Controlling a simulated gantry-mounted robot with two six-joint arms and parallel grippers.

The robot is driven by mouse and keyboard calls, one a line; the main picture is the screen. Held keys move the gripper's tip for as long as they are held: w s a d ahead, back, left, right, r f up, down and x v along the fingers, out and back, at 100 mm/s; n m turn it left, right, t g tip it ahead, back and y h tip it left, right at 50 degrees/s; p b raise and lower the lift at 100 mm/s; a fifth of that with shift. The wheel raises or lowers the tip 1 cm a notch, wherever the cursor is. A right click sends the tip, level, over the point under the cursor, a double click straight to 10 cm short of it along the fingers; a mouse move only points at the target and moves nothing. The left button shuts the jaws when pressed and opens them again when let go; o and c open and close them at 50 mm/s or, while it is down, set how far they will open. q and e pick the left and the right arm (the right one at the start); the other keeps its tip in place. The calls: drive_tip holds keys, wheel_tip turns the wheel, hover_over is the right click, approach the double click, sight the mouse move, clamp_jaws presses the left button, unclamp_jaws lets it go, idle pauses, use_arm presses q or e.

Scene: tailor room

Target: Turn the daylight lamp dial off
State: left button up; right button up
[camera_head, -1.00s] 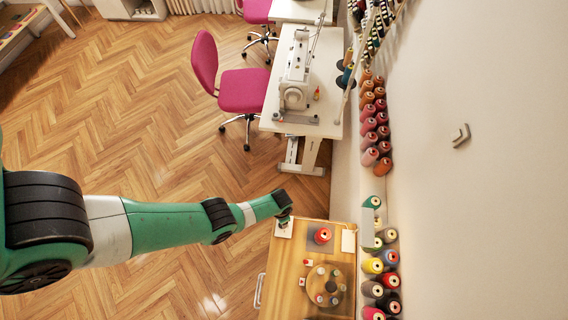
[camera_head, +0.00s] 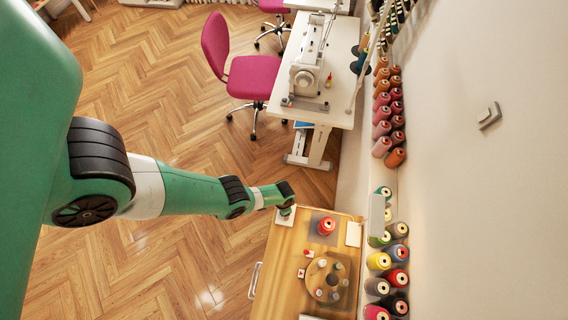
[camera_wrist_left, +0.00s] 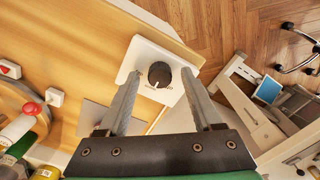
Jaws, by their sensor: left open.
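The lamp dial is a black round knob (camera_wrist_left: 159,74) on a white plate (camera_wrist_left: 146,50) at the edge of the wooden cabinet top. In the left wrist view my open left gripper (camera_wrist_left: 160,92) has one finger on each side of the knob in the picture; whether they touch it I cannot tell. In the head view the left gripper (camera_head: 286,210) is at the far left corner of the cabinet top (camera_head: 285,255), over the white plate, and hides the knob. My right gripper is not in view.
A red thread spool (camera_head: 326,226) and a round wooden tray (camera_head: 312,272) with small spools stand on the cabinet. Coloured cones line the wall. A white sewing table (camera_head: 343,85) and pink chair (camera_head: 250,77) stand beyond. The floor to the left is clear.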

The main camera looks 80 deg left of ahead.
use_arm(q)
drive_tip(key=shift+c, duration=0.4)
clamp_jaws()
drive_tip(key=shift+n, duration=0.4)
drive_tip(key=n, duration=0.4)
drive_tip(key=n+b, duration=0.1)
drive_tip(key=n, duration=0.4)
drive_tip(key=shift+n, duration=0.3)
idle(0.4)
